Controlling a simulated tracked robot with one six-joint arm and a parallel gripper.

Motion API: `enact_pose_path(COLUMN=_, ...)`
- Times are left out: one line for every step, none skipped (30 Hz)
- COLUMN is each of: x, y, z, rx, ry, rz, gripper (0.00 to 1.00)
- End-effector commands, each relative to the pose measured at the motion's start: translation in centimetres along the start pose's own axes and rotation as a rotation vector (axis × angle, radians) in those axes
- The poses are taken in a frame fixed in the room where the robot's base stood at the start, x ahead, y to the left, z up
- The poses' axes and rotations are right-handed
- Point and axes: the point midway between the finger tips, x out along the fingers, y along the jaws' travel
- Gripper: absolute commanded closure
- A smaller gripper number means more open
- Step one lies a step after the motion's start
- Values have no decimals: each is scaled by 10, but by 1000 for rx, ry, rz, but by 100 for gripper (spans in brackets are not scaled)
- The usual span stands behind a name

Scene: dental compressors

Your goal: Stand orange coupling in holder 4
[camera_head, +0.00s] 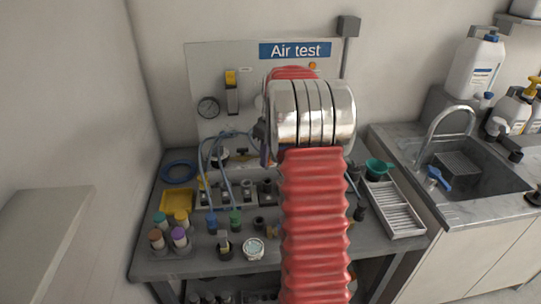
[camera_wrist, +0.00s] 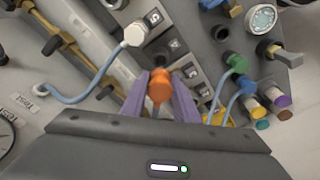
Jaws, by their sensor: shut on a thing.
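In the wrist view my gripper (camera_wrist: 160,92) has its two purple fingers closed on the orange coupling (camera_wrist: 160,88). The coupling's round orange end faces the camera, and its far end is hidden. Beyond it is the grey holder row (camera_wrist: 176,46) with white number labels; one label looks like a 4, near a dark socket. I cannot tell whether the coupling touches a holder. In the head view the holder row (camera_head: 210,197) stands on the bench, and my arm hides the coupling and most of my gripper.
A white connector (camera_wrist: 135,33) on a blue hose is near the row. Blue and green fittings (camera_head: 236,218), a round gauge (camera_head: 253,249) and several capped bottles (camera_head: 180,237) stand in front. A yellow tray (camera_head: 177,201) is left; a white rack (camera_head: 402,215) is right.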

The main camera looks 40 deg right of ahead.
Motion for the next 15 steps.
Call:
enact_pose_path(x=0, y=0, z=0, rx=0, ry=0, rz=0, gripper=96)
enact_pose_path(x=0, y=0, z=0, rx=0, ry=0, rz=0, gripper=96)
enact_pose_path(x=0, y=0, z=0, rx=0, ry=0, rz=0, gripper=96)
enact_pose_path(x=0, y=0, z=0, rx=0, ry=0, rz=0, gripper=96)
enact_pose_path(x=1, y=0, z=0, rx=0, ry=0, rz=0, gripper=96)
enact_pose_path(x=2, y=0, z=0, rx=0, ry=0, rz=0, gripper=96)
enact_pose_path(x=2, y=0, z=0, rx=0, ry=0, rz=0, gripper=96)
enact_pose_path(x=3, y=0, z=0, rx=0, ry=0, rz=0, gripper=96)
enact_pose_path(x=5, y=0, z=0, rx=0, ry=0, rz=0, gripper=96)
enact_pose_path(x=7, y=0, z=0, rx=0, ry=0, rz=0, gripper=96)
enact_pose_path(x=8, y=0, z=1, rx=0, ry=0, rz=0, gripper=96)
enact_pose_path(x=11, y=-1, z=1, rx=0, ry=-1, rz=-1, gripper=96)
enact_pose_path(x=13, y=-1, z=1, rx=0, ry=-1, rz=-1, gripper=96)
enact_pose_path(x=15, y=-1, z=2, rx=1, ry=-1, rz=-1, gripper=96)
enact_pose_path(x=18, y=-1, z=2, rx=0, ry=-1, rz=-1, gripper=96)
